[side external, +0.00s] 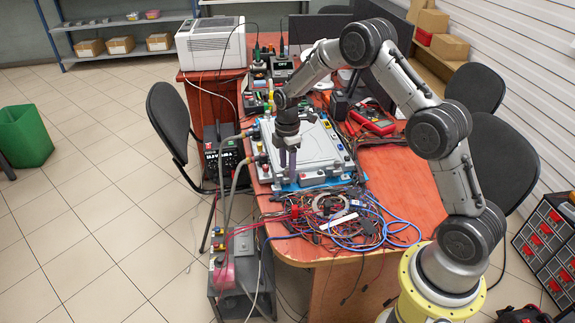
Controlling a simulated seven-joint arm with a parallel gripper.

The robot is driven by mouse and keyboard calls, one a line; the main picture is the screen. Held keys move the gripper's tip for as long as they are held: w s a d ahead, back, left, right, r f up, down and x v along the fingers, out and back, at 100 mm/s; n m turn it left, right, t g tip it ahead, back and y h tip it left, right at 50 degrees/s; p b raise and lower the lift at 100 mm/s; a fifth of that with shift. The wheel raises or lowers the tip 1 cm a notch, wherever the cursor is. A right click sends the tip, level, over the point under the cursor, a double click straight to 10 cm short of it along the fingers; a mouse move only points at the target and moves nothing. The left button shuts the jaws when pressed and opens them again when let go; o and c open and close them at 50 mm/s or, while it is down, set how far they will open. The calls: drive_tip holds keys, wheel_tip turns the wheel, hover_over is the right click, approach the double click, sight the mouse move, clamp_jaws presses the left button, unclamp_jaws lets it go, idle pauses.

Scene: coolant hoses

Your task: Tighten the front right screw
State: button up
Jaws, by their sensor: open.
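My gripper (287,160) points down over the left front part of a grey rectangular unit (318,150) on the table. Its fingers look apart, with nothing visible between them. The unit lies flat on a blue base (318,183) and has small coloured fittings along its edges. The front right screw is too small to make out in this view. I cannot tell whether the fingertips touch the unit's top. My wrist hides part of the unit's left side.
A tangle of cables (345,220) covers the table's front end. A red multimeter (371,121) lies right of the unit, and a white printer (211,45) stands at the back left. Hoses (232,175) hang off the left edge near a black chair (170,117).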

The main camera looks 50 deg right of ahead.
clamp_jaws()
